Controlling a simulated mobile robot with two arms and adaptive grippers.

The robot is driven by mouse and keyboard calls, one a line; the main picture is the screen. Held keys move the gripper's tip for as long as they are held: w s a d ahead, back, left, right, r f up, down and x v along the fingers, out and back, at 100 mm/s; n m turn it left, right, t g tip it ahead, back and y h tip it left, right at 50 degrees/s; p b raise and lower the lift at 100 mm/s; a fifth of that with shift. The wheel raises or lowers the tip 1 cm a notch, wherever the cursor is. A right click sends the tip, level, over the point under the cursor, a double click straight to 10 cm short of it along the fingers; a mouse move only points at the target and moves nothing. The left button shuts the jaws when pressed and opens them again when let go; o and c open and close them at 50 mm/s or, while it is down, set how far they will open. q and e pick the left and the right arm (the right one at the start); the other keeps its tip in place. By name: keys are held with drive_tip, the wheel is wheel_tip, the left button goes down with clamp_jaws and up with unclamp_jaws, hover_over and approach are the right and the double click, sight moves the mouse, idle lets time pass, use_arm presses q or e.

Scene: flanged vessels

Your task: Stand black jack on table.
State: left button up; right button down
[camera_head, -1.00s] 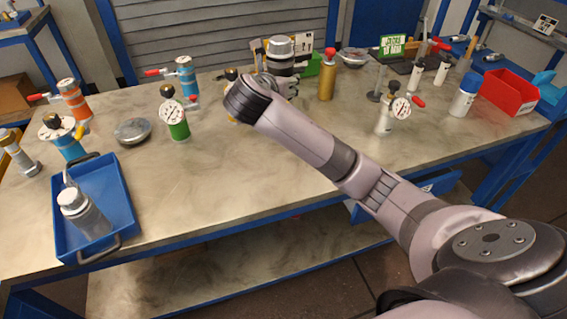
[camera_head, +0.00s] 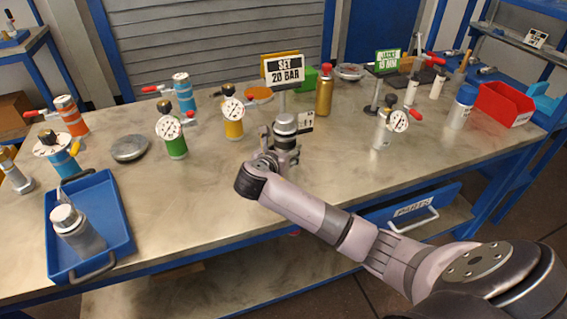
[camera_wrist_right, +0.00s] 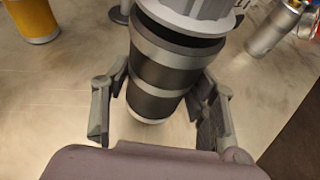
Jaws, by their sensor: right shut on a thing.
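The black jack is a dark cylinder with grey bands and a grey top. In the right wrist view the jack (camera_wrist_right: 163,75) stands between the two fingers of my right gripper (camera_wrist_right: 158,112), which is shut on it. In the head view the jack's grey top (camera_head: 286,122) shows above my right gripper (camera_head: 284,152), over the front middle of the table (camera_head: 215,205). The gripper hides its lower part there. I cannot tell whether its base touches the table. My left gripper is out of view.
A silver gauge vessel (camera_head: 382,134) is to the right. A blue tray (camera_head: 120,222) is front left. Bare table lies around the jack.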

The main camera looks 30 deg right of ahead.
wheel_tip(320, 180, down, 4)
drive_tip(key=shift+r, duration=0.15)
drive_tip(key=shift+f, duration=0.25)
drive_tip(key=c, duration=0.6)
unclamp_jaws()
drive_tip(key=shift+f, duration=0.15)
drive_tip(key=shift+c, duration=0.2)
drive_tip(key=shift+s+a+r, duration=0.2)
drive_tip(key=shift+a+r, duration=0.1)
drive_tip(key=shift+a, duration=0.05)
drive_tip(key=v, duration=1.1)
drive_tip(key=shift+s, duration=0.15)
drive_tip(key=shift+a, duration=0.1)
